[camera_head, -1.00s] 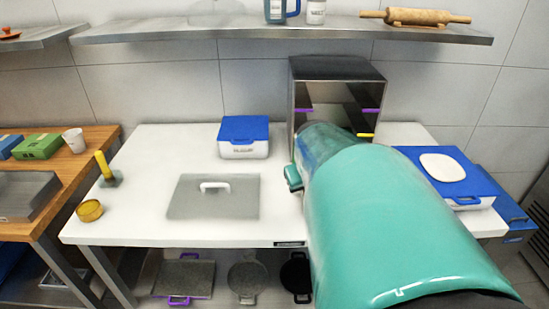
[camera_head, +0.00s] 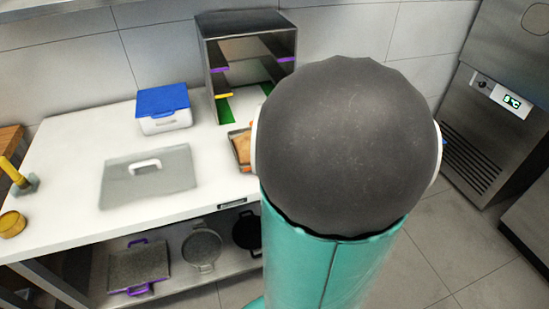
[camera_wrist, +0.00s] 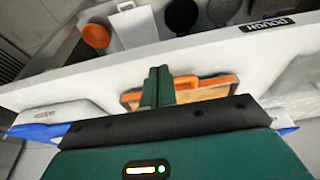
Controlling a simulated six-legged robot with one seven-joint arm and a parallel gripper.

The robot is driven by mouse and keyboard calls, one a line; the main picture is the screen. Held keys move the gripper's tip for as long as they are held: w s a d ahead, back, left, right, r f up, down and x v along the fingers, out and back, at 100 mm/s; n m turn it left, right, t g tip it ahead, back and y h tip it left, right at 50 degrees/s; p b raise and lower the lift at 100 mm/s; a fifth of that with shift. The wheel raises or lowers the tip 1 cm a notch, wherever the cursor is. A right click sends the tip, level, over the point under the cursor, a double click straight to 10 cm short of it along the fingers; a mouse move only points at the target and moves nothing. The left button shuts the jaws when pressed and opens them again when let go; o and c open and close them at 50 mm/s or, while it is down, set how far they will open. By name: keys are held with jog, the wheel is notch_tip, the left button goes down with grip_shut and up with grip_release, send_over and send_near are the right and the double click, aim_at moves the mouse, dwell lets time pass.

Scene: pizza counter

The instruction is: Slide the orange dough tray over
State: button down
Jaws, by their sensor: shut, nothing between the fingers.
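The orange dough tray (camera_head: 239,147) lies on the white counter in front of the metal rack, with orange-tan content; my arm hides most of it in the head view. In the wrist view its orange handle (camera_wrist: 205,82) and part of its body show behind and beside my fingers. My gripper (camera_wrist: 157,76) is shut and empty, its dark green fingers overlapping the tray near the handle. I cannot tell whether they touch it. The head view hides the gripper behind my arm.
A metal rack (camera_head: 205,70) with purple and yellow handles stands at the back. A blue-lidded box (camera_head: 163,103) and a grey board (camera_head: 120,183) with a white handle lie to the left. Pans sit on the shelf below. The counter's front edge (camera_wrist: 215,45) is close to my fingers.

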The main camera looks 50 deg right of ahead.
jog(key=w+f, duration=0.1)
jog(key=f, duration=0.1)
jog(key=w+d+f, duration=0.2)
jog(key=w+f, duration=0.1)
jog(key=shift+f, duration=0.3)
jog(key=shift+w+d, duration=0.4)
jog(key=shift+w, duration=0.05)
jog(key=shift+w, duration=0.1)
